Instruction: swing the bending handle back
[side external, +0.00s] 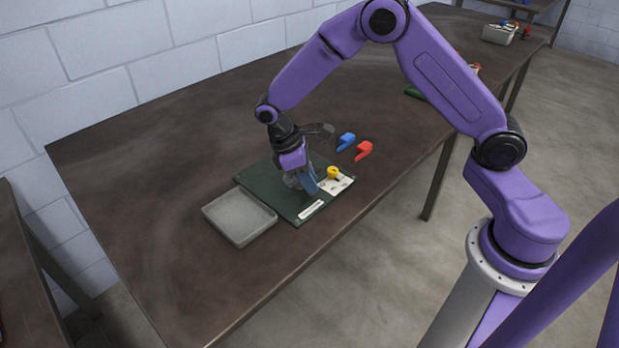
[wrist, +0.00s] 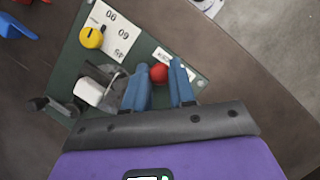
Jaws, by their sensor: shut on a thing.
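My gripper (side external: 308,184) is low over the dark green board (side external: 255,180) on the table. In the wrist view, my blue fingers (wrist: 160,67) stand on either side of a round red knob (wrist: 159,73), which I take to be the end of the bending handle. The fingers are closed on it. The rest of the handle is hidden by the fingers and the gripper body. A white block (wrist: 90,92) in a grey metal fixture (wrist: 108,75) sits on the board to the left of the fingers.
A yellow dial (side external: 332,172) sits on a white card marked 90, 60 and 45 (wrist: 115,35). A grey tray (side external: 240,236) lies left of the board. A blue piece (side external: 346,141) and a red piece (side external: 364,151) lie behind the board. The table's left part is clear.

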